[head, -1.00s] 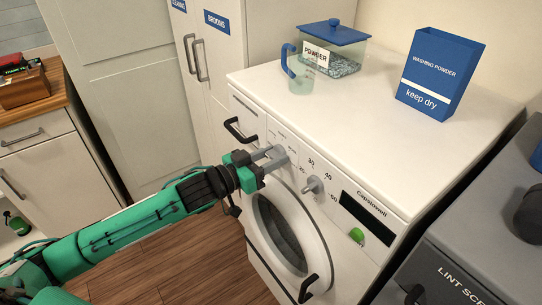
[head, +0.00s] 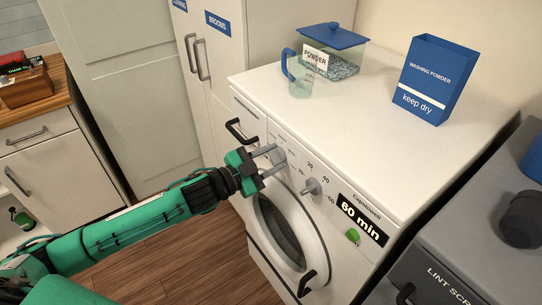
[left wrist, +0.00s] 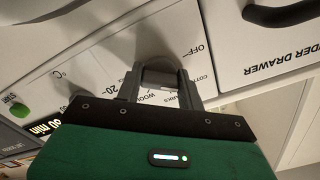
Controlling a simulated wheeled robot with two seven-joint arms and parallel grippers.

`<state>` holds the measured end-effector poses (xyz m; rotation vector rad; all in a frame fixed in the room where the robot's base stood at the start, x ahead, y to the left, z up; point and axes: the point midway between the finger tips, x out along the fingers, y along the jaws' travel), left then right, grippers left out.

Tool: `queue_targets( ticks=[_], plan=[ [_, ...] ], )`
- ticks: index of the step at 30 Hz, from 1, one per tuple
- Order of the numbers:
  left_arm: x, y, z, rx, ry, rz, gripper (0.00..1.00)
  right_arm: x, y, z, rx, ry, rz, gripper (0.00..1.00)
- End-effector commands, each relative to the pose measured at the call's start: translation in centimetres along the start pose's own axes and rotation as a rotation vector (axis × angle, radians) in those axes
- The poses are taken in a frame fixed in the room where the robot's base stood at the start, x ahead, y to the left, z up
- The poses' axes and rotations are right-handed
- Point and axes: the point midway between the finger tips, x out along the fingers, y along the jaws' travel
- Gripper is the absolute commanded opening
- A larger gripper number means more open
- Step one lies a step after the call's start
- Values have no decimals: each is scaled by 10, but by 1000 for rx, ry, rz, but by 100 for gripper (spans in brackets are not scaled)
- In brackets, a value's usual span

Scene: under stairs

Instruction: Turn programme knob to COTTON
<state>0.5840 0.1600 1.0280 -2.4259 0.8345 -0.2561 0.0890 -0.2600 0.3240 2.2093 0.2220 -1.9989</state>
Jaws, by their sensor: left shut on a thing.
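The washing machine (head: 330,140) is white, with its programme knob (head: 279,157) at the left of the front panel. My left gripper (head: 270,154) is shut on this grey knob, its fingers on either side. In the left wrist view the fingers (left wrist: 160,80) straddle the knob (left wrist: 158,77). Around it the panel letters show OFF, part of COTTON, WOOL and other words partly hidden by the gripper. Which word the knob points to I cannot tell. The display (head: 361,220) reads 60 min. My right gripper is not in view.
A temperature knob (head: 311,187) and a green start button (head: 352,235) are to the right. The powder drawer handle (head: 241,131) is just left. A powder box (head: 335,50), cup (head: 299,78) and blue carton (head: 437,80) stand on top. A dark machine (head: 470,240) is at right.

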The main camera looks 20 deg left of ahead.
Motion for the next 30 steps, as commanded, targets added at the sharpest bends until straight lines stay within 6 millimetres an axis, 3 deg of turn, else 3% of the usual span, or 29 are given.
queue_targets(
  ticks=[6, 23, 24, 26, 30],
  plan=[
    [0, -1, -1, 75, 1, 0, 15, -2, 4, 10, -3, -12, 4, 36],
    [0, 0, 0, 102, 1, 0, 15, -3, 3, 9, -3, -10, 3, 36],
    [0, 0, 0, 102, 1, 0, 46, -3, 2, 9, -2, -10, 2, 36],
    [0, 0, 0, 102, 1, 0, 58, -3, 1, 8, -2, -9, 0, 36],
    [0, 0, 0, 101, 1, 0, 60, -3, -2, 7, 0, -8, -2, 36]
  ],
)
